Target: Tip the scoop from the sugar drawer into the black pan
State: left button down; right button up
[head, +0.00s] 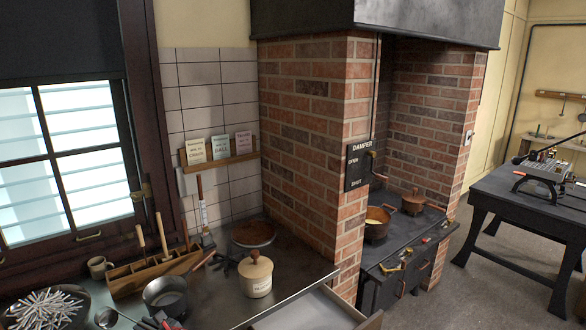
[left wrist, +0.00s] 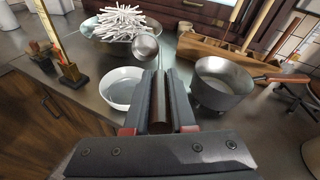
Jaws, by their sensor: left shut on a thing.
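My left gripper (head: 160,322) is at the bottom edge of the head view, beside the black pan (head: 167,297). In the left wrist view its fingers (left wrist: 161,85) are shut on the scoop's dark handle (left wrist: 160,108). The scoop's round metal bowl (left wrist: 145,48) reaches out beyond the fingers, left of the pan (left wrist: 225,85); it also shows in the head view (head: 106,317). I cannot tell what the scoop holds. The pan stands upright on the counter with its handle to the right. An open pale-lined drawer (head: 305,312) shows at bottom right. My right gripper is not in view.
A white bowl (left wrist: 122,90) stands left of the fingers. A bowl of white sticks (head: 48,308) and a wooden tool box (head: 155,275) stand near the window. A lidded cream jar (head: 256,276) and a round brown-filled dish (head: 253,234) are right of the pan.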

pick_arm(q)
jog(key=s+d+f+m+t+h, duration=0.2)
jog(key=s+d+m+t+h, duration=0.2)
jog(key=s+d+m+h, duration=0.5)
jog(key=s+d+f+m+t+h, duration=0.35)
jog(key=s+d, duration=0.45)
jog(key=d, duration=0.6)
notch_tip(320, 180, down, 8)
jog(key=b, duration=0.8)
jog(key=shift+h+b, duration=0.35)
jog(key=shift+r+n, duration=0.1)
jog(key=shift+n, duration=0.15)
